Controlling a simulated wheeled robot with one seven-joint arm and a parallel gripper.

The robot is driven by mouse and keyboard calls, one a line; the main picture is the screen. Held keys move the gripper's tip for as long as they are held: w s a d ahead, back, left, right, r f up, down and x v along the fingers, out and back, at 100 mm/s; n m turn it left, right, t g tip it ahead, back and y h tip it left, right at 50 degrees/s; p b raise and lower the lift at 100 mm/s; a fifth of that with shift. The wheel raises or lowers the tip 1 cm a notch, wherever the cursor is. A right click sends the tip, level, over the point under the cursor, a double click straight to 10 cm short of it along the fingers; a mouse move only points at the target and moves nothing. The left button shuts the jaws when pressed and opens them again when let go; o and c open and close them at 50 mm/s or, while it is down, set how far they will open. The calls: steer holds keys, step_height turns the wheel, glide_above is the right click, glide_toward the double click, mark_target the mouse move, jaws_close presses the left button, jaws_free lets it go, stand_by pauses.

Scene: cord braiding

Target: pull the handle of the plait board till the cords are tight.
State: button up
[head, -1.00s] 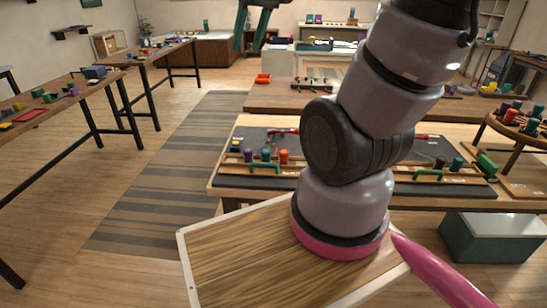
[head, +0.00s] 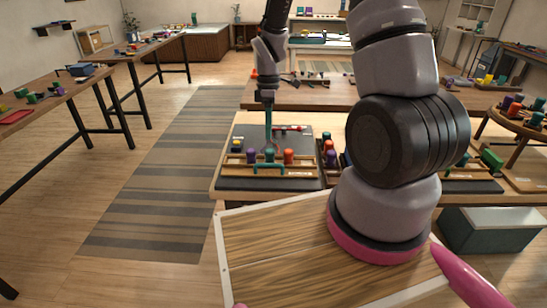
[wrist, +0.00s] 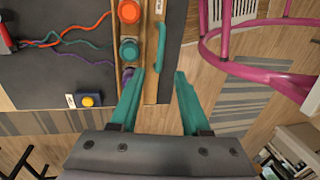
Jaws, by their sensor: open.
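The plait board (head: 235,184) is a dark board with a wooden rail on the bench, left of my arm in the head view. Its green handle (head: 268,169) lies along the near side; it also shows in the wrist view (wrist: 161,48). Orange, teal and purple pegs stand on the rail. In the wrist view, red, teal and purple cords (wrist: 75,42) run wavy from the pegs to a red piece at the left. My gripper (head: 270,147) is open above the rail, teal fingers down. In the wrist view the handle lies ahead of the gap between the fingertips (wrist: 160,73), apparently not gripped.
A yellow button (wrist: 87,100) sits at the board's corner, beside a small white label. More coloured pegs (head: 330,152) stand just right of the board. Another bench (head: 310,97) with tools lies behind. A striped rug (head: 160,180) and clear floor are at the left.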

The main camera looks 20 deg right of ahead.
steer(key=f, duration=0.3)
steer(key=s+f, duration=0.1)
steer(key=f, duration=0.2)
steer(key=s+f, duration=0.1)
steer(key=f, duration=0.3)
steer(key=shift+a+f, duration=0.1)
steer(key=shift+a, duration=0.2)
jaws_close()
stand_by(1.0)
